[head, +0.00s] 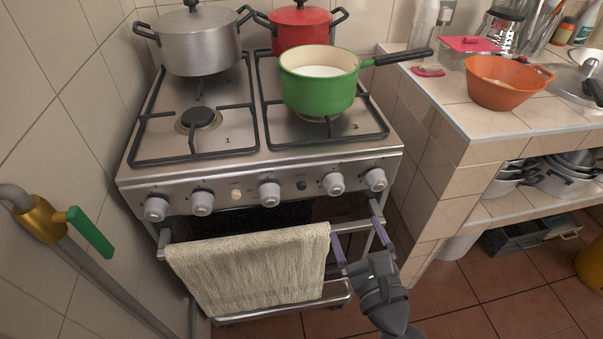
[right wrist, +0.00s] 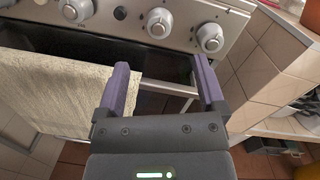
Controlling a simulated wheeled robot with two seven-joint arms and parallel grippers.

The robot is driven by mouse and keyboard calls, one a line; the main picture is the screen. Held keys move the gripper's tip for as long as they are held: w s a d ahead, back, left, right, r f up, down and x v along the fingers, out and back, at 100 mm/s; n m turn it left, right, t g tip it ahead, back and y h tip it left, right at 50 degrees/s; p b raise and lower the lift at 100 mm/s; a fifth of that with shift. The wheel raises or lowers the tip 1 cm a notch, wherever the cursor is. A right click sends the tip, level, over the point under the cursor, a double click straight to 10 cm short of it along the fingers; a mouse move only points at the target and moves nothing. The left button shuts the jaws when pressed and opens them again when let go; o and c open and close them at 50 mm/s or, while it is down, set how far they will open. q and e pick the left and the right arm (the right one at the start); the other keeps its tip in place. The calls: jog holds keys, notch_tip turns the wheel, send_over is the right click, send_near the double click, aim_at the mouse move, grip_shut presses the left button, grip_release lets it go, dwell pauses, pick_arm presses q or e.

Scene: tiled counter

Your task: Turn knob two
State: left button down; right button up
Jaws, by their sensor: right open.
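The stove front (head: 220,188) carries a row of grey knobs. These include the far-left knob (head: 156,208), the second from left (head: 203,202), the middle knob (head: 269,194), the second from right (head: 334,183) and the far-right knob (head: 376,179). I cannot read which is number two; a "2" marks the front-right burner. My right gripper (head: 353,226) is open and empty, below the two right knobs, near the oven rail's right end. In the right wrist view, a knob (right wrist: 158,23) lies ahead between the purple fingers (right wrist: 162,65), with another knob (right wrist: 209,37) to its right. My left gripper is out of view.
A towel (head: 250,268) hangs on the oven rail, left of my gripper. A green pan (head: 318,92) stands on the front-right burner, its handle reaching right. Pots stand behind. A tiled counter (head: 430,140) adjoins on the right. A pipe with a green-handled valve (head: 90,232) is at left.

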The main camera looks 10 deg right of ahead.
aim_at(337, 191)
jog(key=shift+m+g, duration=0.3)
jog(key=shift+m, duration=0.6)
jog(key=w, duration=0.8)
jog(key=shift+w+a+f+b, duration=0.2)
jog(key=shift+a+f+b, duration=0.1)
jog(key=shift+a+b, duration=0.05)
jog(key=shift+w, duration=0.55)
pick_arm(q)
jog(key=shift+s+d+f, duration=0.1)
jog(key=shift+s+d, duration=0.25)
pick_arm(e)
jog(key=shift+c, duration=0.4)
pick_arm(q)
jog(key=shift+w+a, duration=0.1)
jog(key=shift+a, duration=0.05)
pick_arm(e)
jog(key=shift+r, duration=0.1)
grip_shut()
